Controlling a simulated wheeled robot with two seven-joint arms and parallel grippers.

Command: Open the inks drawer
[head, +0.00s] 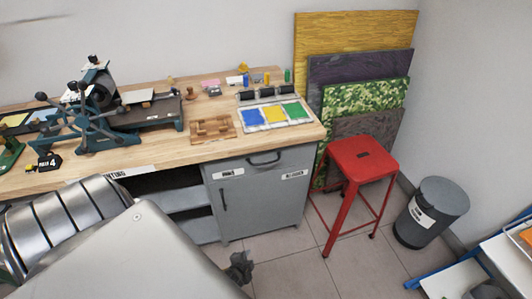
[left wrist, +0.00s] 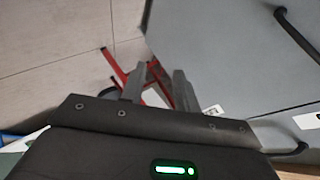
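The grey cabinet under the bench has a shut top drawer (head: 280,166) with a dark curved handle (head: 264,162). A small white label (head: 232,173) is on the drawer's left and another (head: 295,174) on its right; the lettering is too small to read surely. My left gripper (head: 240,268) is low in front of the cabinet, apart from the handle. In the left wrist view the gripper's fingers (left wrist: 157,88) are spread with nothing between them. The drawer handle (left wrist: 291,152) shows there at the lower right. My right gripper is not in view.
A door with a vertical handle (head: 223,200) is below the drawer. Open shelves (head: 185,200) are to its left. A red stool (head: 363,160) stands close at the cabinet's right, with a grey bin (head: 432,212) beyond. The wooden bench top (head: 180,150) overhangs. Tiled floor in front is clear.

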